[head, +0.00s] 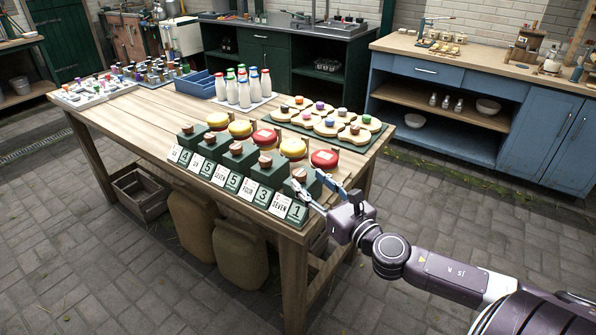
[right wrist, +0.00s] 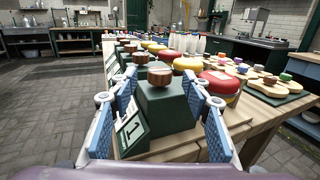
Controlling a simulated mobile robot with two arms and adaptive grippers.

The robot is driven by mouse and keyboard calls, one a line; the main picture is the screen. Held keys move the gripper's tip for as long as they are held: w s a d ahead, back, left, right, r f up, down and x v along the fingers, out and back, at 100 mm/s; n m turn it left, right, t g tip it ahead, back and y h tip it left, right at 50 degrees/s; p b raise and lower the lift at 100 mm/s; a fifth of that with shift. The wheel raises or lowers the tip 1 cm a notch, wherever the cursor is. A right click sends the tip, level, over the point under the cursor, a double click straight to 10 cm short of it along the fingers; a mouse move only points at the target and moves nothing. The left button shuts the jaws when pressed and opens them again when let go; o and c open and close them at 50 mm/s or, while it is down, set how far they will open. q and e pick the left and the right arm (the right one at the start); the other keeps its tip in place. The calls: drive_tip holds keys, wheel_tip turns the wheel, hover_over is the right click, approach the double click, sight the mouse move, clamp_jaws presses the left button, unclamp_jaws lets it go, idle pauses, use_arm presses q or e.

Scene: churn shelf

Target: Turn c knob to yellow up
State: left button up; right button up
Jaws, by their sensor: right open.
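A row of green boxes with round wooden knobs stands along the front of the wooden table. The nearest box (right wrist: 165,110) has its knob (right wrist: 159,76) on top and a card reading 1 (head: 297,212) in front. My right gripper (head: 312,181) is open around this nearest box; in the right wrist view its blue-padded fingers stand on both sides of box and knob, apparently apart from the knob. Further knobs include the second one (head: 265,160). Red and yellow round caps (head: 324,159) stand behind the boxes. I cannot read a letter c on any knob. My left gripper is out of view.
White bottles (head: 245,92) stand behind, beside a blue crate (head: 195,84). A green board with cream pieces (head: 333,126) lies at the table's right end. Sacks (head: 240,255) and a wooden crate (head: 140,190) are under the table. The paved floor at front is clear.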

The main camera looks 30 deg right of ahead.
sight(304, 176)
drive_tip(key=w, duration=0.3)
drive_tip(key=shift+w, duration=0.3)
drive_tip(key=shift+w+p, duration=0.35)
drive_tip(key=shift+w, duration=0.2)
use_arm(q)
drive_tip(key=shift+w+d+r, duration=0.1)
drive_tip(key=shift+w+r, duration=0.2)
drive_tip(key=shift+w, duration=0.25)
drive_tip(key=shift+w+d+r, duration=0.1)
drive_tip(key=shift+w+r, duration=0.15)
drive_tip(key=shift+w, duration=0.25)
use_arm(e)
drive_tip(key=shift+w+f, duration=0.1)
drive_tip(key=shift+w, duration=0.25)
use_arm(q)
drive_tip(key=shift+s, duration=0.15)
